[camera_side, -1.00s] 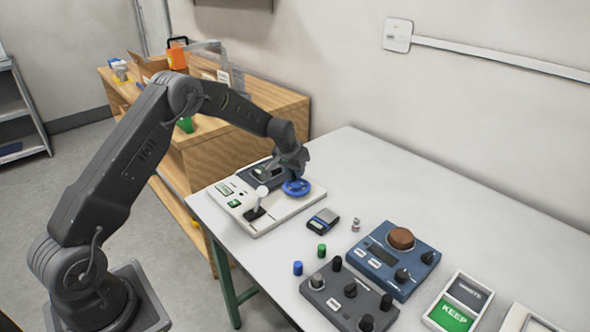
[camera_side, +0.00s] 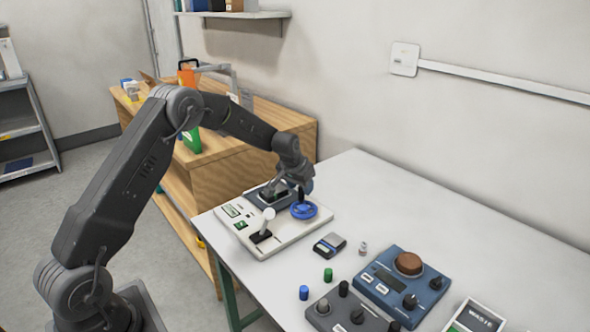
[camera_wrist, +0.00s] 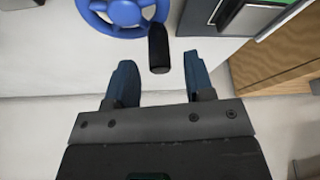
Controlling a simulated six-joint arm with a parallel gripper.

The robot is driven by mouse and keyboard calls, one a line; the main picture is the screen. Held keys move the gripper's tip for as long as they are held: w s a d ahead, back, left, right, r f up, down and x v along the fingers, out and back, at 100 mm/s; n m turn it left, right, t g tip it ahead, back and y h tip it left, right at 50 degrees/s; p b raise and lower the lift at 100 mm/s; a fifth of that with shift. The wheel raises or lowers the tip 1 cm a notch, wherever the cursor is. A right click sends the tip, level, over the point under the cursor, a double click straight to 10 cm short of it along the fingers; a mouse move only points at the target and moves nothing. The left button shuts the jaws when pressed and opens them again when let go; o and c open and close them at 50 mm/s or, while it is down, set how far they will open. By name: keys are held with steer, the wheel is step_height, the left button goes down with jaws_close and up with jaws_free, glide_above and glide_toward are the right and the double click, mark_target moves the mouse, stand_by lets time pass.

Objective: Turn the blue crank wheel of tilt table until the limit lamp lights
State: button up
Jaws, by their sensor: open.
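The tilt table (camera_side: 285,234) is a white base at the far left end of the grey table, with a dark platform (camera_side: 262,196), a small display, a green button and a white-knobbed lever. Its blue crank wheel (camera_side: 304,211) lies flat at the right; it also shows in the wrist view (camera_wrist: 122,14). The wheel's black handle (camera_wrist: 158,48) stands just ahead of the gap between my fingertips. My gripper (camera_wrist: 160,72) is open and empty, apart from the handle; it is above and behind the wheel in the side view (camera_side: 299,182). I cannot make out a lit limit lamp.
A small scale (camera_side: 329,245), a metal weight (camera_side: 363,248), green (camera_side: 328,274) and blue (camera_side: 303,292) cylinders, and a blue device (camera_side: 402,284) stand to the right. A wooden cabinet (camera_side: 240,160) adjoins behind left. The table's back right is clear.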

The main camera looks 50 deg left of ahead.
mark_target(293, 209)
steer(key=v, duration=1)
steer(key=shift+s+r, duration=0.15)
steer(key=shift+r, duration=0.05)
steer(key=s+d+r+m, duration=0.2)
steer(key=s+d+r, duration=0.95)
steer(key=s, duration=0.35)
steer(key=s+d, duration=0.3)
steer(key=s, duration=0.6)
steer(key=s+d+f+m+t+h, duration=0.1)
steer(key=s+d, duration=0.1)
steer(key=s, duration=0.7)
steer(key=shift+s+d, duration=0.25)
steer(key=shift+d, duration=0.15)
